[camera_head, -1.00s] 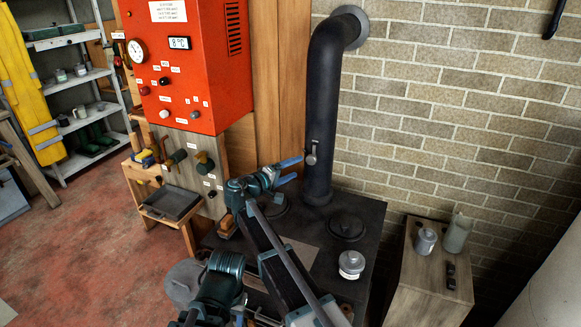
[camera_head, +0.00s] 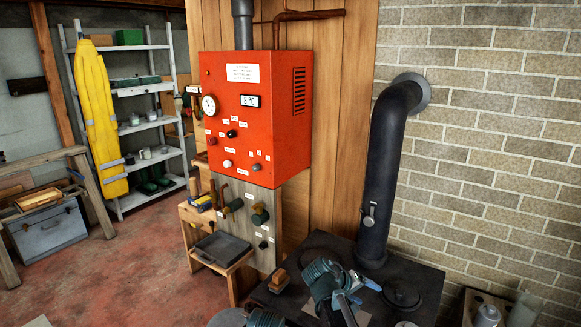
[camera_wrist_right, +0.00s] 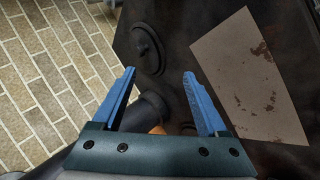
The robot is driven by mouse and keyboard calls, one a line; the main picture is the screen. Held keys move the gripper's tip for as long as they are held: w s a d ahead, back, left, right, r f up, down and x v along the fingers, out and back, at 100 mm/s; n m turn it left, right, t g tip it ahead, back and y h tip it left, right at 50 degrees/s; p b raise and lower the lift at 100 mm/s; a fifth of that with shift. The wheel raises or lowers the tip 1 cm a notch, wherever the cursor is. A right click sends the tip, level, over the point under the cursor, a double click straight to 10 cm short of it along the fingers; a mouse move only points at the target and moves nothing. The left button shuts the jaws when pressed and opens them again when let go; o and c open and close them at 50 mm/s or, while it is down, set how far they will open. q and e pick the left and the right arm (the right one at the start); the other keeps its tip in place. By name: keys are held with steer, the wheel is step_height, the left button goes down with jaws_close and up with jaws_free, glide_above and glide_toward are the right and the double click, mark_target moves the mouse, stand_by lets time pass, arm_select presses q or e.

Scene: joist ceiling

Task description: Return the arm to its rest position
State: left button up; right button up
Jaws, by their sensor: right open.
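My right gripper (camera_head: 366,287) shows at the bottom of the head view, over the dark stove top (camera_head: 318,247) and in front of the black flue pipe's (camera_head: 378,190) base. Its blue fingers are apart. In the right wrist view the right gripper (camera_wrist_right: 160,92) is open, with nothing between the fingertips. The dark stove surface lies beyond them. A teal part of mine shows at the bottom edge of the head view. I do not see my left gripper.
A round lid (camera_head: 402,293) and a small brown block (camera_head: 278,282) are on the stove. A red control box (camera_head: 255,110) stands behind, with a dark tray (camera_head: 222,248) on a wooden stand below it. A brick wall (camera_head: 500,150) is at right. Open red floor (camera_head: 120,270) lies at left.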

steer(key=s+f+y, duration=0.1)
steer(key=s, duration=0.1)
steer(key=s+f+g+y, duration=0.1)
steer(key=s+f, duration=0.1)
steer(key=s, duration=0.1)
steer(key=s+a+f+y, duration=0.1)
steer(key=s, duration=0.2)
steer(key=shift+f+m+g+y, duration=0.3)
steer(key=shift+f+m+g, duration=0.05)
steer(key=shift+m+g, duration=0.05)
steer(key=s+a+y, duration=0.1)
steer(key=s, duration=0.1)
steer(key=s+a+f+g+y, duration=0.1)
steer(key=s+a+y, duration=0.1)
steer(key=s, duration=0.1)
steer(key=s+a+f+y, duration=0.1)
steer(key=s+a, duration=0.1)
steer(key=s, duration=0.1)
steer(key=shift+f+m+y, duration=0.25)
steer(key=shift+m+y, duration=0.05)
steer(key=shift+y, duration=0.1)
steer(key=s+a+r+n+p, duration=0.2)
steer(key=s+a, duration=0.1)
steer(key=a, duration=0.2)
steer(key=s+a+r+n+g+p, duration=0.1)
steer(key=s+a+r+p, duration=0.1)
steer(key=a, duration=0.4)
steer(key=shift+s+a+r+n+h, duration=0.2)
steer(key=shift+s+a+n+h, duration=0.15)
steer(key=shift+s, duration=0.3)
